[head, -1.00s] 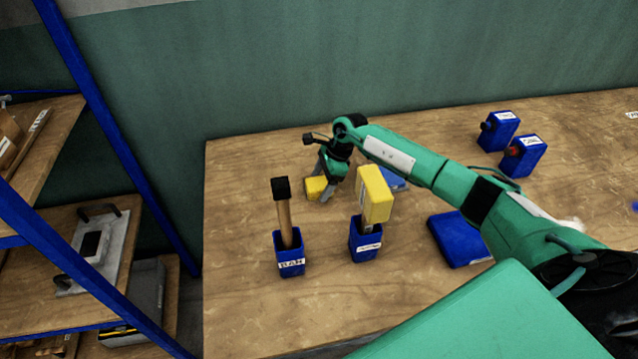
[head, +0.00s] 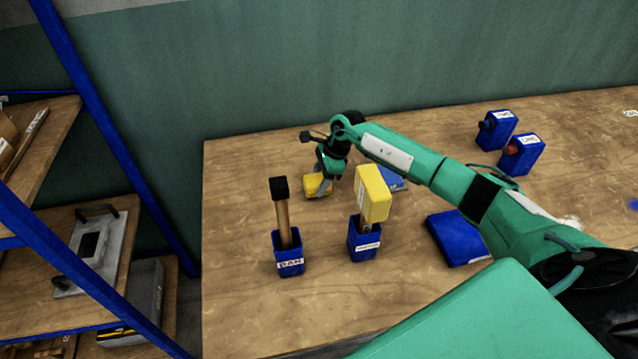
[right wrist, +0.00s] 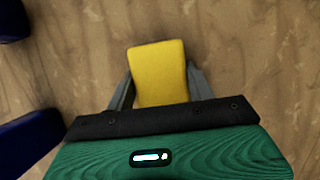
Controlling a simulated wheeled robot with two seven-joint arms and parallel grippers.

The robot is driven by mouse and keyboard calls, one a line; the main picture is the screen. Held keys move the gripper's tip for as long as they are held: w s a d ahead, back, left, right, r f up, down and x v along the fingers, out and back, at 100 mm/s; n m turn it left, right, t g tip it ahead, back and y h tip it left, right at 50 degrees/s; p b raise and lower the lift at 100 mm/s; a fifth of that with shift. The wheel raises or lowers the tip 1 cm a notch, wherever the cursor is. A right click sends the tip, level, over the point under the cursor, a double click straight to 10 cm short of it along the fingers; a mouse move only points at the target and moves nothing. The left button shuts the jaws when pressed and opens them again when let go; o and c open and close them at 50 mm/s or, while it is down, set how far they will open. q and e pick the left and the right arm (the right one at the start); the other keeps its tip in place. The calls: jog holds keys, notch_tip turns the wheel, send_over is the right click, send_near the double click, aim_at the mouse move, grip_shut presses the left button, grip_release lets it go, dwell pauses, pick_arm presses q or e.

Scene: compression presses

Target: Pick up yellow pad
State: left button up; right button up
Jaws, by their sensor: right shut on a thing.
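The yellow pad (head: 316,184) is a small block near the back left of the wooden table. My right gripper (head: 323,187) reaches down over it from behind the upright tools. In the right wrist view the yellow pad (right wrist: 158,70) lies between the two grey fingers (right wrist: 160,92), which are shut on its sides. Its near end is hidden by the gripper body. I cannot tell whether the pad is clear of the table. My left gripper is not in view.
A blue holder (head: 288,255) with a black-headed, wooden-handled tool and another blue holder (head: 364,240) with a yellow-headed tool (head: 373,193) stand in front. A blue block (head: 456,238) lies right of them. Two blue button boxes (head: 520,154) stand at right. A shelf (head: 100,245) is at left.

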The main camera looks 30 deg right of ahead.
aim_at(320, 179)
notch_tip(320, 179, up, 19)
jog(key=b, duration=0.4)
jog(key=o, duration=0.4)
jog(key=shift+c, duration=1.5)
jog(key=shift+s+d+f, duration=0.1)
jog(key=shift+f, duration=0.05)
jog(key=shift+c, duration=0.2)
